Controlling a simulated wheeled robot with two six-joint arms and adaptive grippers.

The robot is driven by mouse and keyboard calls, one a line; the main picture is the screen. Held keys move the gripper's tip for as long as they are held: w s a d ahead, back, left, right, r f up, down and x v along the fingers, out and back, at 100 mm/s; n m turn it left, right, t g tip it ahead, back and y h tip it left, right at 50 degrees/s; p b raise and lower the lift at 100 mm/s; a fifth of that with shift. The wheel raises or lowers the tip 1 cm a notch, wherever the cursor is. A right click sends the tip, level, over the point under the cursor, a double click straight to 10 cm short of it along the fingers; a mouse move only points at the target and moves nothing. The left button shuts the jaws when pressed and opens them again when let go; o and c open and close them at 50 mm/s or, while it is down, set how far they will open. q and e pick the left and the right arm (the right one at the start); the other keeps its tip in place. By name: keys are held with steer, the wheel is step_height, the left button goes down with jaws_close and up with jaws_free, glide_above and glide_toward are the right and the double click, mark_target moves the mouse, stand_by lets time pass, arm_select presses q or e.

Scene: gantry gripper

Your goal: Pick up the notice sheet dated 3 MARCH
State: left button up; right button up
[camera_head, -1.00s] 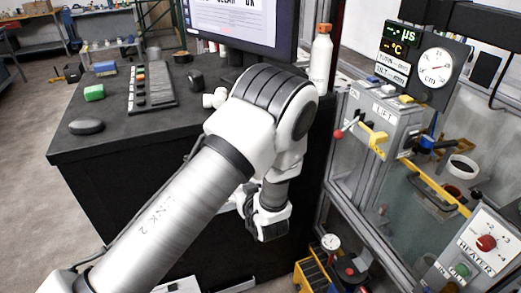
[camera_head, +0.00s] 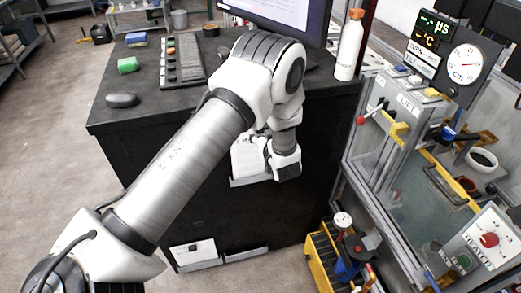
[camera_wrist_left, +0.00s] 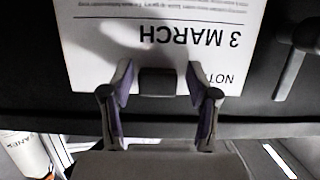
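The notice sheet (camera_wrist_left: 150,50) fills the top of the left wrist view, upside down, with "3 MARCH" in bold print and part of the word "NOT" below. In the head view it is the white sheet (camera_head: 246,158) on the black front of the desk, partly hidden by my arm and gripper. My left gripper (camera_wrist_left: 160,80) has its two fingers spread apart, with the sheet's heading edge between and behind them. In the head view the left gripper (camera_head: 285,168) is at the sheet's right side. I cannot tell whether it touches the sheet. My right gripper is not in view.
A second sheet (camera_head: 192,252) hangs lower on the desk front, beside a grey ledge (camera_head: 246,254). A white bottle (camera_head: 349,45) stands at the desk's right. A yellow tool crate (camera_head: 322,262) and a glazed cabinet (camera_head: 400,170) stand to the right.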

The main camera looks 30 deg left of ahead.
arm_select(q)
steer(key=shift+w+d, duration=0.1)
steer(key=shift+w, duration=0.05)
jaws_close()
